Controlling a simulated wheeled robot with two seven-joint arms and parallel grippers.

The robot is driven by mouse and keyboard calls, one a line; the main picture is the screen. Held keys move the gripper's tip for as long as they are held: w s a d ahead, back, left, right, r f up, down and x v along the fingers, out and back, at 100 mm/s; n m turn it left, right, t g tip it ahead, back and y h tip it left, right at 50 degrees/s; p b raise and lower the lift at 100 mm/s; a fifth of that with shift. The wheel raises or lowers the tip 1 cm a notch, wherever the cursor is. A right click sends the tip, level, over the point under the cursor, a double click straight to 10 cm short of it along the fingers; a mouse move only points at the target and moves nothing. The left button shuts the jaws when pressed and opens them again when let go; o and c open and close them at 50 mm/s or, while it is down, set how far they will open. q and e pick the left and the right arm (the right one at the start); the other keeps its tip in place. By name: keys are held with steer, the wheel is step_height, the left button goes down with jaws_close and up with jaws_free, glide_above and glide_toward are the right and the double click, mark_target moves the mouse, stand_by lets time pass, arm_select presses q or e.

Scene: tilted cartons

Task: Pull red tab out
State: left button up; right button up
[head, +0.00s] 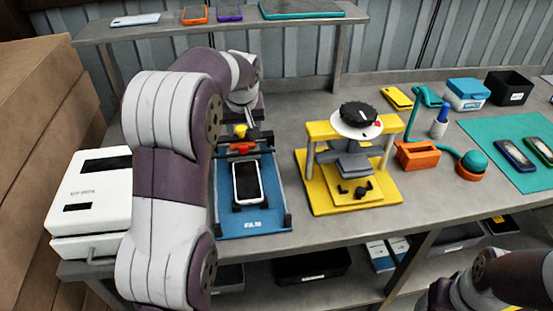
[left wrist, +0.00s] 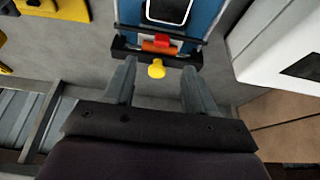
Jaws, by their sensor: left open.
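The red tab (head: 242,147) sits across the dark bar at the far end of a blue device (head: 255,222). In the left wrist view the red tab (left wrist: 163,39) shows beside an orange roller-like part (left wrist: 155,47), with a yellow knob (left wrist: 156,69) on the near side. The yellow knob (head: 240,130) also shows in the head view. My left gripper (left wrist: 158,88) is open and empty, its two fingers spread either side of the knob in the picture, apart from the tab. My right gripper is not in view; only part of that arm shows.
A phone (head: 247,183) lies on the blue device. A white machine (head: 90,210) stands to its left and a yellow press (head: 350,150) to its right. A raised shelf (head: 180,28) holding phones runs behind. Bare grey bench lies between the device and the press.

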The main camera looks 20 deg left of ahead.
arm_select(q)
glide_above(243, 147)
steer(key=s, duration=0.2)
step_height(243, 147, down, 5)
steer(key=f, duration=0.1)
steer(key=w+f, duration=0.1)
steer(key=f, duration=0.3)
steer(key=shift+w+d+p, duration=0.2)
steer(key=shift+w+p, duration=0.1)
steer(key=shift+p, duration=0.05)
steer(key=shift+w+a+f, duration=0.1)
steer(key=shift+a+f, duration=0.15)
steer(key=shift+d, duration=0.2)
steer(key=shift+c, duration=0.6)
jaws_close()
